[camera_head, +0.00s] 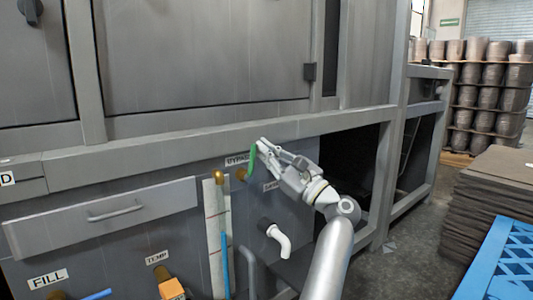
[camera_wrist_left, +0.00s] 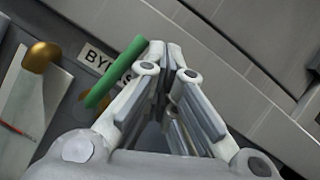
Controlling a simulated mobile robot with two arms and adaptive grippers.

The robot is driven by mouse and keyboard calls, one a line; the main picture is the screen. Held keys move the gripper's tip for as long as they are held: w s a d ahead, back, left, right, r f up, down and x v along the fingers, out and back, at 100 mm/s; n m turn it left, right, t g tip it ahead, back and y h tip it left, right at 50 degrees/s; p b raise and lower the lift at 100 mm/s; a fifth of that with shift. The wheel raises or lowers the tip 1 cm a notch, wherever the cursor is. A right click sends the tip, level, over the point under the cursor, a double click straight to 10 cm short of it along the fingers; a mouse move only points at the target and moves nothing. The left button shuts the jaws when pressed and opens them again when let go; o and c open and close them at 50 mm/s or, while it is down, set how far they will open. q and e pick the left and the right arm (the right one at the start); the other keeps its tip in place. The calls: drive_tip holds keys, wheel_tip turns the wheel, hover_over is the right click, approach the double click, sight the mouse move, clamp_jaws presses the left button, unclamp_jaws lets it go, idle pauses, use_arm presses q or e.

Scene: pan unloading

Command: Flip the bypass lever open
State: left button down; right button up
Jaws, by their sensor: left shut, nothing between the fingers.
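The green bypass lever (camera_head: 252,160) is on the front panel, beside a brass fitting (camera_head: 241,174) and a label reading BYPASS (camera_head: 237,161), partly covered. In the head view the lever stands close to upright. In the left wrist view the lever (camera_wrist_left: 115,72) runs at a slant just left of my fingers. My left gripper (camera_head: 262,145) is shut and empty, its fingertips close to the right of the lever's upper end. It also shows shut in the left wrist view (camera_wrist_left: 164,48). I cannot tell whether it touches the lever. My right gripper is not in view.
A grey machine ledge (camera_head: 180,143) runs just above the lever. A drawer (camera_head: 105,217) and a sight tube (camera_head: 217,230) lie to the left. An open bay (camera_head: 350,165) is to the right.

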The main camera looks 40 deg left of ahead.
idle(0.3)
use_arm(q)
drive_tip(key=v, duration=0.7)
drive_tip(key=shift+d, duration=0.25)
drive_tip(key=shift+f, duration=0.1)
